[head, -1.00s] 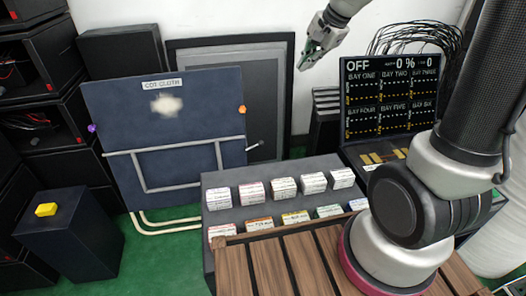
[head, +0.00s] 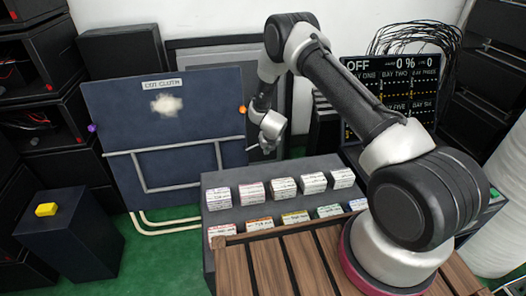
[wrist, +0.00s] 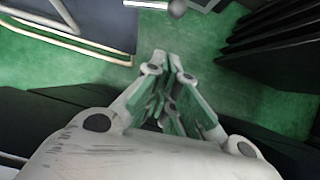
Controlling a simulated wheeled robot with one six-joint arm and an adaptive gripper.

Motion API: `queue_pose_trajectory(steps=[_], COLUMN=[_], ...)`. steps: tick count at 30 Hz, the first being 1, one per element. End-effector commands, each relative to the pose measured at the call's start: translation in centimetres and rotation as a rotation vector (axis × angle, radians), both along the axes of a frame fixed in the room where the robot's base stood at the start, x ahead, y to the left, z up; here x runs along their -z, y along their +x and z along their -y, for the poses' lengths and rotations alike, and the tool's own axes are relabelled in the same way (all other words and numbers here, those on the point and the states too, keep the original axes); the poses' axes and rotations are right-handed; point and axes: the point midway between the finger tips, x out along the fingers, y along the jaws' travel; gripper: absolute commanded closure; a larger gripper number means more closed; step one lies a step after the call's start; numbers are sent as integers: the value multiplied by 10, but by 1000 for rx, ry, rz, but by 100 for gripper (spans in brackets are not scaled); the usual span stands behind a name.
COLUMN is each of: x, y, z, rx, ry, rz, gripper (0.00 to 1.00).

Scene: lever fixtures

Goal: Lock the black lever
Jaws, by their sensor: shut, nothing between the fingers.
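The lever (head: 251,147) sticks out from the right edge of the dark blue board. In the head view only its thin pale rod shows, and its knob is hidden by my gripper. In the wrist view, a pale rod with a dark grey ball end, which looks like the lever (wrist: 176,8), shows at the top edge, beyond my fingertips and apart from them. My gripper (head: 268,148) is beside the lever's outer end in the head view. Its fingers (wrist: 168,62) are closed together with nothing between them.
The blue board (head: 190,125) has pale rails and purple and orange knobs. A grey block with several stacks of cards (head: 252,194) stands in front, beside a wooden slatted top (head: 300,262). A display (head: 380,75) is at right. Green floor (wrist: 255,100) shows below my gripper.

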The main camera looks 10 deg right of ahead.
Motion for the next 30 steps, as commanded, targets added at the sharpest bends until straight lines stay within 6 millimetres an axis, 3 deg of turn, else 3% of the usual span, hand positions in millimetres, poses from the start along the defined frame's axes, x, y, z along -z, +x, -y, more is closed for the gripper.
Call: queue_pose_trajectory(steps=[3, 17, 30], x=[16, 21, 58], y=[-3, -2, 18], z=[1, 2, 3], rx=[49, 57, 61], ry=[11, 12, 14], rz=[-2, -4, -5], gripper=[100, 100, 100])
